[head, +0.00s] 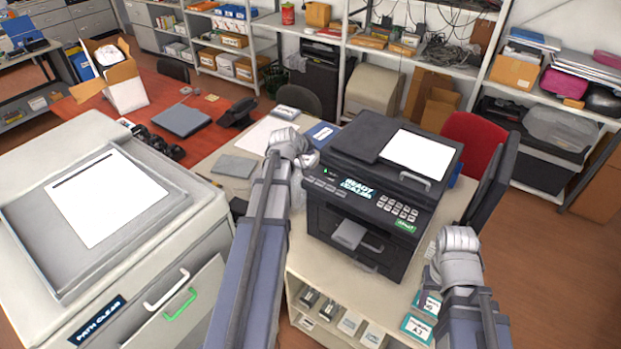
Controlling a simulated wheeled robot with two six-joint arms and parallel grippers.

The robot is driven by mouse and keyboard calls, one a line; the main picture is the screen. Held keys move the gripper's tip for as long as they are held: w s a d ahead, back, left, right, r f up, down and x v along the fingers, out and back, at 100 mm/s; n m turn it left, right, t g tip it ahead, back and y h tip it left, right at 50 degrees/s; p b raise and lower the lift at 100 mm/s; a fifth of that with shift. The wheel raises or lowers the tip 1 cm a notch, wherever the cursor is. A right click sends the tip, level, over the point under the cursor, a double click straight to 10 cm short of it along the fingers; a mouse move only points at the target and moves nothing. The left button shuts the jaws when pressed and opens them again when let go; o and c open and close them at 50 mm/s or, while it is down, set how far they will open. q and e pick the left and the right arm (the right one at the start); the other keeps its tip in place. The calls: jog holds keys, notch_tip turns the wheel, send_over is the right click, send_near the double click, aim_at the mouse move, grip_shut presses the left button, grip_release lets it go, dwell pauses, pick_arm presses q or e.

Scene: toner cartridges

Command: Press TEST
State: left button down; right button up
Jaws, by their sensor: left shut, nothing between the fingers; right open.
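A dark printer (385,170) stands on a pale cabinet between my arms. Its front panel has a lit display (355,188) reading READY above a smaller line, a keypad (397,208) and a small green label (405,226); a TEST marking is too small to make out. My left gripper (309,160) is shut and empty, at the left of the printer, beside its upper left edge; its fingers are mostly hidden by the wrist. My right gripper (431,277) is open and empty, low at the right of the printer, partly hidden by my forearm. Neither visibly touches the panel.
A large grey machine (40,230) with a PATH CLEAR label (97,320) and a part-open front panel stands at the left. Cartridges and labelled cards fill the cabinet shelf (330,325) below. A dark upright panel (490,180) stands right of the printer. Open floor lies at right.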

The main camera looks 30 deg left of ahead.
pick_arm(q)
jog(key=shift+f+b, duration=4.35)
jog(key=shift+f, duration=0.1)
jog(key=shift+f+b, duration=0.4)
jog(key=shift+f+b, duration=0.35)
jog(key=shift+b, duration=0.05)
jog(key=shift+r, duration=0.2)
jog(key=shift+r+p, duration=0.65)
jog(key=shift+p, duration=0.2)
notch_tip(320, 180, up, 5)
jog(key=p, duration=0.5)
